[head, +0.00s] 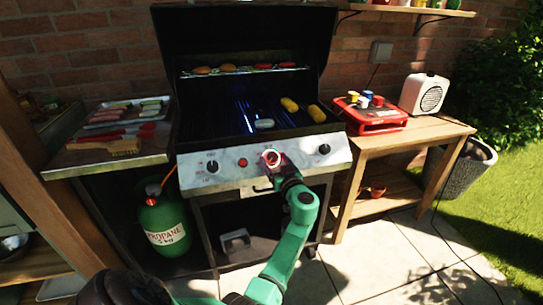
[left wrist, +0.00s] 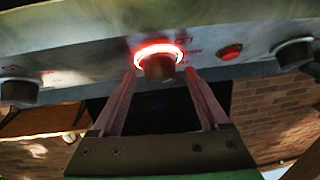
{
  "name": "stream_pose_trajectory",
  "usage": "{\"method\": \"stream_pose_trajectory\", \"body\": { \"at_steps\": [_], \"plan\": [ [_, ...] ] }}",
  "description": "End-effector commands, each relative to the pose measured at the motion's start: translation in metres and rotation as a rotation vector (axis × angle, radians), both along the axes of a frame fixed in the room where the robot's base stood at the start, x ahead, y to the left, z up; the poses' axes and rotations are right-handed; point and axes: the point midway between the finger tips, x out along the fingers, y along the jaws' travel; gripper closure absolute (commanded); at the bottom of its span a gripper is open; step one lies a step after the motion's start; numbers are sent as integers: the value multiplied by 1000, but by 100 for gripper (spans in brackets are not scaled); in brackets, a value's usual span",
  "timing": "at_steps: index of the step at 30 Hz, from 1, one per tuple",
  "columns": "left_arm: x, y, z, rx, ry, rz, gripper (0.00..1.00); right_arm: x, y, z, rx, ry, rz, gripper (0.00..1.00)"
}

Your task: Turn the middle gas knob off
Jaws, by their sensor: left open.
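The gas grill's silver front panel (head: 225,172) carries a row of knobs. The middle gas knob (head: 271,158) has a glowing red ring around it. In the left wrist view this knob (left wrist: 158,66) is dark and round, with the ring lit behind it. My left gripper (head: 277,168) is in front of the knob. In the left wrist view its open fingers (left wrist: 162,76) point at the knob, with one fingertip on each side; I cannot tell whether they touch it. Black outer knobs sit at left (head: 212,167) and right (head: 324,149). My right gripper is not in view.
A small red button (head: 243,162) sits beside the middle knob. Blue light and yellow corn (head: 290,104) show inside the open grill. A green propane tank (head: 165,225) stands below left. A wooden side table (head: 430,130) stands at right. The paving in front is clear.

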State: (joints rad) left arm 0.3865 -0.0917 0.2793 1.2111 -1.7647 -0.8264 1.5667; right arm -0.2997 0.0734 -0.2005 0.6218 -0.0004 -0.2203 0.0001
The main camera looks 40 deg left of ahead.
Motion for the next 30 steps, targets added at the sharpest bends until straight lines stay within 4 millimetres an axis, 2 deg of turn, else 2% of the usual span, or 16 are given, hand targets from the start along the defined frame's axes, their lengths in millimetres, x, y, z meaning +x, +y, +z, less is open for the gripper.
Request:
{"method": "stream_pose_trajectory", "body": {
  "at_steps": [2,3,9,20,30],
  "plan": [
    [0,0,-1,0,0,0,22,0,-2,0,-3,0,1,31],
    [0,0,0,0,0,0,26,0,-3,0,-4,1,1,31],
    [0,0,-1,-1,0,0,100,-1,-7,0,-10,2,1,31],
    [-1,1,-1,16,25,-30,100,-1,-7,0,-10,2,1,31],
    [-4,3,0,102,146,-178,100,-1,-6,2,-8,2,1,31]
  ]
}}
